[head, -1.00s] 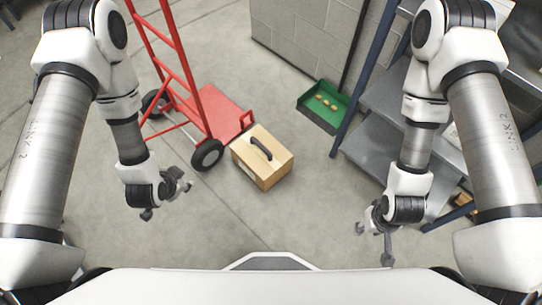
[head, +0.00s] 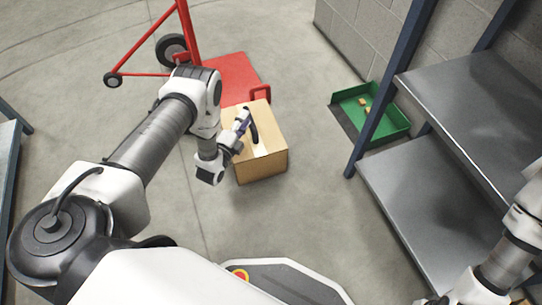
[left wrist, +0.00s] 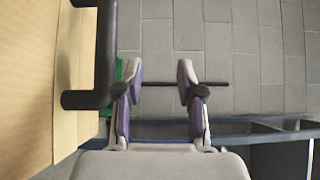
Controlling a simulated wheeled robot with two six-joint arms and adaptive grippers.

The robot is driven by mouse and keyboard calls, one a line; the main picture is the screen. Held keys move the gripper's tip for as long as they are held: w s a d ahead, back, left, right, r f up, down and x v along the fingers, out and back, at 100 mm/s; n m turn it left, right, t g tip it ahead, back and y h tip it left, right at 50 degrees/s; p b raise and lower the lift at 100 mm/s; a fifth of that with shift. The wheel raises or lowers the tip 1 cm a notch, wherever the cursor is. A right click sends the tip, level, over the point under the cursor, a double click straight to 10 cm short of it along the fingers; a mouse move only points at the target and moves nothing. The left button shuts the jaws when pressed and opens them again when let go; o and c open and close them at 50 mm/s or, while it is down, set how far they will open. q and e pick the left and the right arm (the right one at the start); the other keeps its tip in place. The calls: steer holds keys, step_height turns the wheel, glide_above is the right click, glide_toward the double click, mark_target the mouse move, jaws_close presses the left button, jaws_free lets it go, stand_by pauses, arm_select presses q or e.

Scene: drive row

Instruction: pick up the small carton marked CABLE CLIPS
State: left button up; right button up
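I see no carton on which CABLE CLIPS can be read. A tan box (head: 262,168) with a black handle (head: 253,128) stands on the floor by the red hand truck. My left gripper (head: 243,122) is over the box's top, close to the handle. In the left wrist view the left gripper (left wrist: 160,85) is open, with nothing between its fingers. There the handle (left wrist: 104,60) and the box top (left wrist: 28,75) lie to the left of the fingers. My right arm is at the lower right, and its gripper (head: 432,300) is mostly cut off by the frame edge.
The red hand truck (head: 228,75) stands behind the box. A green tray (head: 386,130) with small tan pieces lies on the floor by the wall. A grey metal shelf (head: 410,190) with blue posts stands at the right. The floor in front of the box is clear.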

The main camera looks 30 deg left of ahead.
arm_select(q)
steer(key=f, duration=0.2)
steer(key=s+f+b, duration=0.1)
steer(key=f, duration=0.1)
steer(key=s+a+f, duration=0.1)
steer(key=f, duration=0.1)
steer(key=shift+a+f+b, duration=0.1)
steer(key=shift+f+b, duration=0.05)
steer(key=shift+b, duration=0.25)
steer(key=shift+w+f, duration=0.1)
steer(key=shift+w, duration=0.1)
steer(key=w+b, duration=0.5)
steer(key=w, duration=0.2)
steer(key=shift+w, duration=0.1)
jaws_close()
steer(key=shift+r, duration=0.2)
arm_select(e)
step_height(320, 180, down, 9)
steer(key=shift+a, duration=0.15)
